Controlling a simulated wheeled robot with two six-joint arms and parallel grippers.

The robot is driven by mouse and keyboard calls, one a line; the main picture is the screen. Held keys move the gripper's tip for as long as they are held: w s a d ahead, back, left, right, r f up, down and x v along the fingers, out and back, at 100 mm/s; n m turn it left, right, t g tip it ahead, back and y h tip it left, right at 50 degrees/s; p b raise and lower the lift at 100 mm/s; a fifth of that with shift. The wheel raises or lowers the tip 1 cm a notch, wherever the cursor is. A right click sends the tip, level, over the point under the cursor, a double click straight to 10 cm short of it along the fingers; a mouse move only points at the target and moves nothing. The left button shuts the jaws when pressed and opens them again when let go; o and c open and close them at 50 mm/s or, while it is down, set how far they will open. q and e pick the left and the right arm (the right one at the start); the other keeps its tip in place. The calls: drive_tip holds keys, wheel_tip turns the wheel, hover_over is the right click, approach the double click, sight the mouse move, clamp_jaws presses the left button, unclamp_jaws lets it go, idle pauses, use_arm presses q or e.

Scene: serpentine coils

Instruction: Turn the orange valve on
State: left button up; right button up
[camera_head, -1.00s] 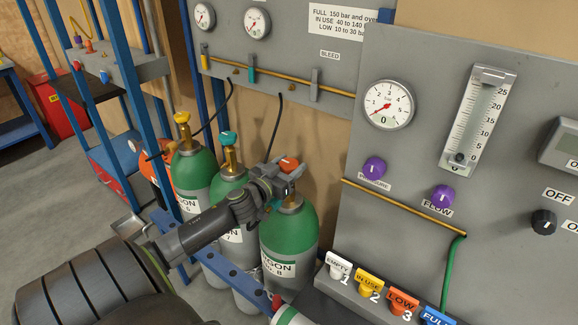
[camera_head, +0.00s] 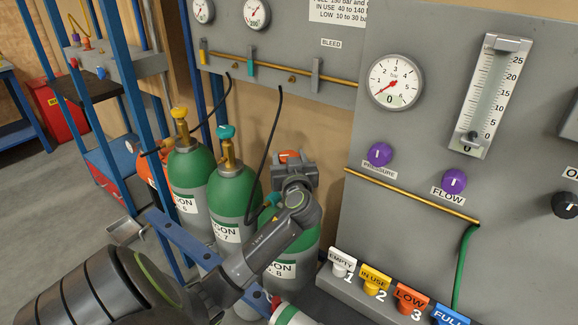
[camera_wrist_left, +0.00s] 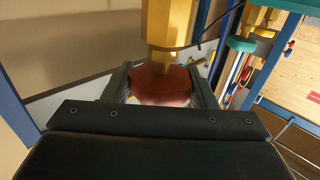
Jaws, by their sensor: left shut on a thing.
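The orange valve (camera_head: 289,155) is the knob on top of the rightmost green-topped gas cylinder (camera_head: 305,243), labelled 8. My left gripper (camera_head: 291,165) is shut on this knob, its arm reaching up from below and hiding part of the cylinder's neck. In the left wrist view the knob shows as a dark red-orange block (camera_wrist_left: 165,88) between both fingers, with a brass stem (camera_wrist_left: 168,25) against it. The knob's exact turn angle is hard to tell. My right gripper is not in view.
Cylinder 7 with a teal valve (camera_head: 226,132) and cylinder 6 with a yellow valve (camera_head: 180,113) stand to the left. A blue rail (camera_head: 183,236) crosses in front. A grey panel with a gauge (camera_head: 395,82) and purple knobs (camera_head: 380,154) stands at the right. A black hose hangs beside the gripper.

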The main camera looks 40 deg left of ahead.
sight(289, 155)
use_arm(q)
drive_tip(key=n+g+y+b, duration=0.1)
drive_tip(key=g, duration=0.1)
drive_tip(key=n+g+y+b, duration=0.1)
drive_tip(key=n+g+b, duration=0.1)
drive_tip(key=shift+f+g+y, duration=0.15)
drive_tip(key=shift+g+y, duration=0.15)
drive_tip(key=shift+n+g+y+b, duration=0.3)
drive_tip(key=shift+n+g+b, duration=0.3)
drive_tip(key=shift+n+g, duration=0.1)
drive_tip(key=shift+r, duration=0.2)
drive_tip(key=o, duration=1)
wheel_tip(289, 155, up, 10)
drive_tip(key=shift+b, duration=0.55)
